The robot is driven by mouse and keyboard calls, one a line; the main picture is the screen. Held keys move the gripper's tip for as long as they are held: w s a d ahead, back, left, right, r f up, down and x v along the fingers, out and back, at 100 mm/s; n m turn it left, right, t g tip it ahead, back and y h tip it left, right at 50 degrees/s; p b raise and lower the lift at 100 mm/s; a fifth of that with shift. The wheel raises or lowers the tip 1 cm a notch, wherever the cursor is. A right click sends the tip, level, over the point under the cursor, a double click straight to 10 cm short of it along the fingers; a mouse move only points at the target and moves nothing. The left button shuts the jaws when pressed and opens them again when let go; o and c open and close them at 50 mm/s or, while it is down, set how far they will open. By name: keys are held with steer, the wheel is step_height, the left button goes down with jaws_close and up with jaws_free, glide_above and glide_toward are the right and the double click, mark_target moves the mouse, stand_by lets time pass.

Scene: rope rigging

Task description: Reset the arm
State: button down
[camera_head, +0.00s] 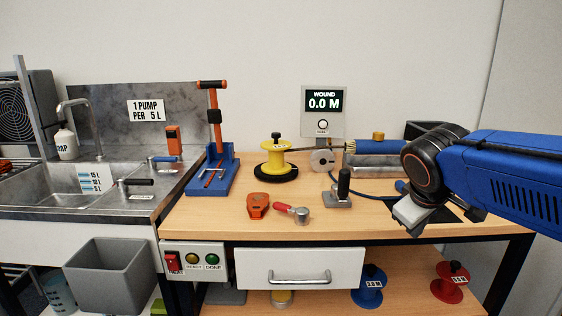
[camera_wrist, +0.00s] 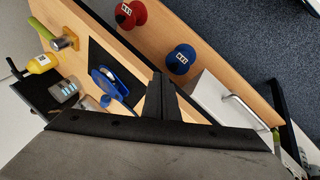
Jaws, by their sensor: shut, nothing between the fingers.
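My gripper (camera_wrist: 160,98) shows in the wrist view, its dark fingers together and nothing between them. It is over the front edge of the wooden bench, beside the blue tool on a black mat. In the head view my blue arm reaches in from the right, and its grey end (camera_head: 412,215) hangs above the right part of the bench (camera_head: 215,222). The fingertips cannot be made out clearly there.
Blue (camera_head: 369,284) and red (camera_head: 449,283) spools sit on the lower shelf. The front middle is clear.

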steer(key=s+a+f+m+y, duration=0.2)
steer(key=s+f+m, duration=0.3)
steer(key=s+f, duration=0.7)
steer(key=s+y, duration=0.1)
steer(key=s, duration=0.3)
steer(key=shift+g, duration=0.4)
